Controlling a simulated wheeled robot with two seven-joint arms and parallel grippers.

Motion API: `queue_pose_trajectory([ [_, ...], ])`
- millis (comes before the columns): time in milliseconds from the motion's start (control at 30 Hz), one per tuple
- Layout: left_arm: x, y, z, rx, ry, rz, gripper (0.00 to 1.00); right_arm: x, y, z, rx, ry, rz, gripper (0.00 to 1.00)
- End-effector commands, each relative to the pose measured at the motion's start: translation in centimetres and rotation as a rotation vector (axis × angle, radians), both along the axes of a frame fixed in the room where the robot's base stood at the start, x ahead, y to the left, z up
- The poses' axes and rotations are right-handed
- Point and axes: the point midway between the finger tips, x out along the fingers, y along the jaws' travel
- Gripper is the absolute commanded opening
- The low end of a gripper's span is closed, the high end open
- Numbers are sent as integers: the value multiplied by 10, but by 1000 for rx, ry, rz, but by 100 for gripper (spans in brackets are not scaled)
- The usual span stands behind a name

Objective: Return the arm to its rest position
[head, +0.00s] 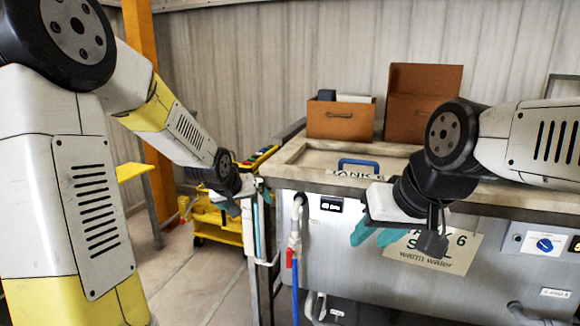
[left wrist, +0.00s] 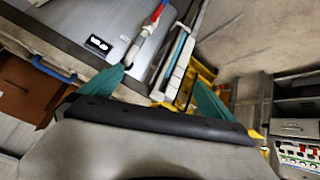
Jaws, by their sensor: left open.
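My left arm reaches in from the left, and its left gripper (head: 246,190) is by the left end of the tank bench, in front of the yellow trolley. In the left wrist view the two teal fingers of the left gripper (left wrist: 160,76) are wide apart with nothing held between them. My right gripper (head: 372,238) is in front of the tank's front panel, its teal fingers pointing left. They show a gap and no held object.
The steel tank bench (head: 330,250) has a lid with a blue handle (head: 359,163). Brown boxes (head: 340,120) stand behind it. A white pipe with a red valve (head: 292,255) runs down its left front. A yellow trolley (head: 218,226) stands beyond; open floor lies left of the bench.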

Motion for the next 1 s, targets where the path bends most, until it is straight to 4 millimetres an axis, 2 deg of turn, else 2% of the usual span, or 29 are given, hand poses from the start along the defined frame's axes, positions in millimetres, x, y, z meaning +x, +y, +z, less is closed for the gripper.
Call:
queue_pose_trajectory([
  [33, -20, 4, 20, 28, 2, -2, 100, 0, 0, 0, 0, 0, 0, 36],
  [100, -49, 10, 38, 62, 23, -5, 100, 0, 0, 0, 0, 0, 0, 36],
  [167, -76, 15, 52, 83, 43, -8, 100, 0, 0, 0, 0, 0, 0, 36],
  [300, -141, 22, 76, 112, 85, -27, 100, 0, 0, 0, 0, 0, 0, 36],
  [500, -229, 23, 90, 107, 141, -81, 100, 0, 0, 0, 0, 0, 0, 36],
  [600, -260, 22, 90, 96, 160, -110, 100, 0, 0, 0, 0, 0, 0, 36],
  [700, -279, 20, 89, 87, 173, -131, 100, 0, 0, 0, 0, 0, 0, 36],
  [800, -287, 19, 88, 84, 180, -143, 100, 0, 0, 0, 0, 0, 0, 36],
  [1000, -288, 19, 88, 84, 181, -143, 100, 0, 0, 0, 0, 0, 0, 36],
])
